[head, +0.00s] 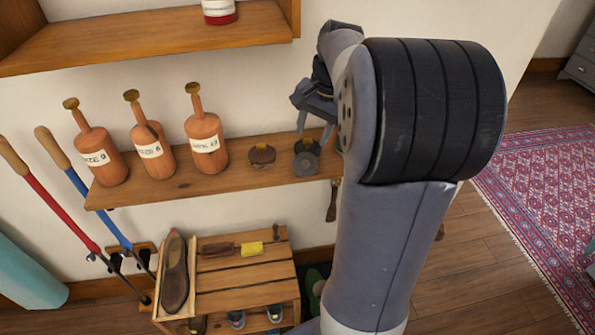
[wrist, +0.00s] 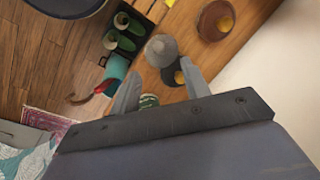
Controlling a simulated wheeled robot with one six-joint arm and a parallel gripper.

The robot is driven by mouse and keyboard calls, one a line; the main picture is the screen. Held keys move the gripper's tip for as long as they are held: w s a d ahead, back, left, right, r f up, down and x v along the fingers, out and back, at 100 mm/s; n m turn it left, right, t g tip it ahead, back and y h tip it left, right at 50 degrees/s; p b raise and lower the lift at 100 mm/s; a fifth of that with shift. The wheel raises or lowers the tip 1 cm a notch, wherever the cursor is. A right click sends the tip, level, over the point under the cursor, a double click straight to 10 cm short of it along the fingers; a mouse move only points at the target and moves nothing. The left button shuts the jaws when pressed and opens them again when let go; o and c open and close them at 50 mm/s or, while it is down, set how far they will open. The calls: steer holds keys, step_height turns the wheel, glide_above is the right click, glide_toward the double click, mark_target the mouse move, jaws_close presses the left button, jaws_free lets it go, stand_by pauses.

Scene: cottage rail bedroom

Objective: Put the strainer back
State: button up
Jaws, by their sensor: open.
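No thing here is plainly a strainer. A small grey rounded piece (head: 306,162) on the wall shelf (head: 240,178) might be it, but I cannot tell. My gripper (head: 314,102) is above the right end of this shelf, partly hidden by my arm in the head view. In the wrist view my gripper (wrist: 161,86) has its two fingers spread apart, with nothing held between them.
Several orange-brown labelled bottle shapes (head: 152,150) stand along the shelf, left of a brown disc (head: 262,155). An upper shelf (head: 150,38) is above. Below stands a slatted wooden rack (head: 245,275) with a brown shoe (head: 175,275). Red and blue long-handled tools lean at left.

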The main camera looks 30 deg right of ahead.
mark_target(305, 163)
steer(key=shift+d+x, duration=0.1)
steer(key=shift+x, duration=2.5)
steer(key=shift+d+x, duration=0.15)
steer(key=shift+x, duration=2.45)
steer(key=shift+s, duration=0.15)
jaws_close()
